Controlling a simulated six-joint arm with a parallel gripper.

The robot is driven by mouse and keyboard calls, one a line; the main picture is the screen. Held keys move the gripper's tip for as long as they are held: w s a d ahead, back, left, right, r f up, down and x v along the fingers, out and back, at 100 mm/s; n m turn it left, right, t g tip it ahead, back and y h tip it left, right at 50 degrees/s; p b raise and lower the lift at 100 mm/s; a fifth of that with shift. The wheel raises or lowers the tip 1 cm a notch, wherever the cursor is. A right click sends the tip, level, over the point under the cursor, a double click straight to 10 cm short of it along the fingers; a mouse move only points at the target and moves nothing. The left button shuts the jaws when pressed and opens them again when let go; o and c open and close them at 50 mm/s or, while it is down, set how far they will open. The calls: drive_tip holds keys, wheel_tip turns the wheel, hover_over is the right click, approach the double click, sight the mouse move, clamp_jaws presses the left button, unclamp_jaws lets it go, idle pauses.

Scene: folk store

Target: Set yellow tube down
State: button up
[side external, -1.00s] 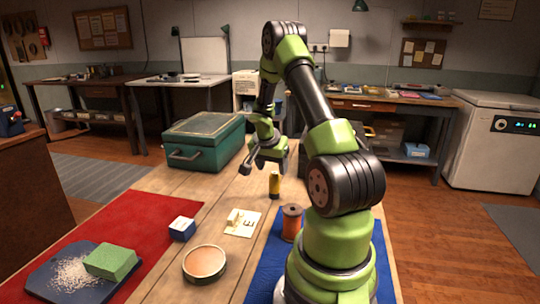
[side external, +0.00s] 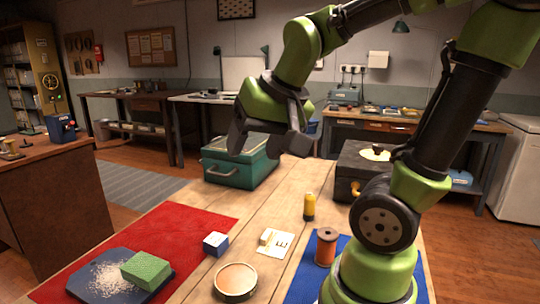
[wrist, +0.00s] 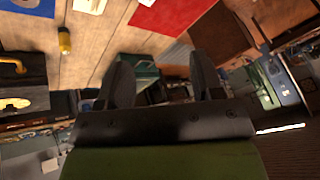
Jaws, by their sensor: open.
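The yellow tube (side external: 309,210), with a dark lower end, stands upright on the wooden table, between the teal toolbox and the orange spool. It also shows at the upper left of the wrist view (wrist: 65,42). My gripper (side external: 266,150) is high above the table, clear of the tube and to its left in the side view. Its two dark fingers are wide apart. In the wrist view, my gripper (wrist: 160,65) has nothing between its fingers.
A teal toolbox (side external: 240,168) stands behind. A black box (side external: 345,186) is right of the tube. An orange spool (side external: 326,246) is on the blue mat (side external: 300,289). A card (side external: 283,242), blue-white cube (side external: 216,244) and round dish (side external: 236,280) lie nearer. The red mat (side external: 190,222) is left.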

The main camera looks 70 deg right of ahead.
drive_tip(key=s+a+r+n+t+y, duration=0.1)
drive_tip(key=s+a+n+y, duration=0.2)
drive_tip(key=a, duration=0.4)
drive_tip(key=shift+s+n+t, duration=0.3)
drive_tip(key=shift+s+n, duration=0.5)
drive_tip(key=shift+s, duration=0.25)
